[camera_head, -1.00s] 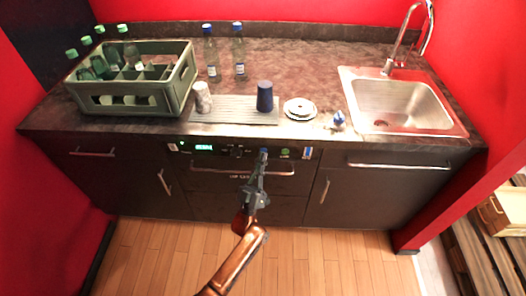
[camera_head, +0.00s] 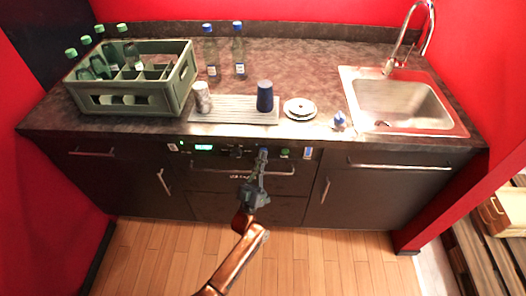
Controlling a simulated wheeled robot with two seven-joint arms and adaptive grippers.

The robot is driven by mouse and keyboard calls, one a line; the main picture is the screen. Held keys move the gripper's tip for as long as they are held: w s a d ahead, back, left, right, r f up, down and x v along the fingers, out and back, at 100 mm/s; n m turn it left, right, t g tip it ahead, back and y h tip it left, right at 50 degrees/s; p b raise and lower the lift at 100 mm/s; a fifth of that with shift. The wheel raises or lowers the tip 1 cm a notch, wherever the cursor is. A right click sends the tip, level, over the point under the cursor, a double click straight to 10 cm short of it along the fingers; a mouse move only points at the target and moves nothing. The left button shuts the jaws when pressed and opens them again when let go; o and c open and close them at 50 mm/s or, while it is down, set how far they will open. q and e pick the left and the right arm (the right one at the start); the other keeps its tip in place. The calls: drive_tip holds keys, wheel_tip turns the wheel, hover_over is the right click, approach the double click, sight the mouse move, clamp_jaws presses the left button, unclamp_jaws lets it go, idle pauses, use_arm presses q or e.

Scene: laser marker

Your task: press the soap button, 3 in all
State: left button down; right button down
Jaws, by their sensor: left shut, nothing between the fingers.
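A dark appliance front with a control panel (camera_head: 222,150) sits under the counter edge. The panel has a lit green display (camera_head: 203,147), dark controls (camera_head: 237,151), a small green button (camera_head: 284,153) and a blue-and-white button (camera_head: 307,153). I cannot read which one is the soap button. My left gripper (camera_head: 261,160) is shut and empty, its fingertips pointing up at the panel, left of the green button. A small blue patch shows at the tips; I cannot tell whether they touch a button. The gripper hides part of the panel and handle. My right gripper is not in view.
A handle bar (camera_head: 215,170) runs just below the panel. The floor in front is clear.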

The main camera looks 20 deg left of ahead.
use_arm(q)
drive_tip(key=shift+s+d+r+p, duration=0.15)
drive_tip(key=shift+s+p, duration=0.2)
drive_tip(key=shift+s, duration=0.4)
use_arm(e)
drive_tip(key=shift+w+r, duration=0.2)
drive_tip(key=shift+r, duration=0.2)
use_arm(q)
drive_tip(key=s, duration=0.1)
drive_tip(key=s+d+p, duration=0.1)
drive_tip(key=s, duration=0.1)
drive_tip(key=s+p, duration=0.1)
drive_tip(key=s, duration=0.1)
drive_tip(key=shift+d, duration=0.25)
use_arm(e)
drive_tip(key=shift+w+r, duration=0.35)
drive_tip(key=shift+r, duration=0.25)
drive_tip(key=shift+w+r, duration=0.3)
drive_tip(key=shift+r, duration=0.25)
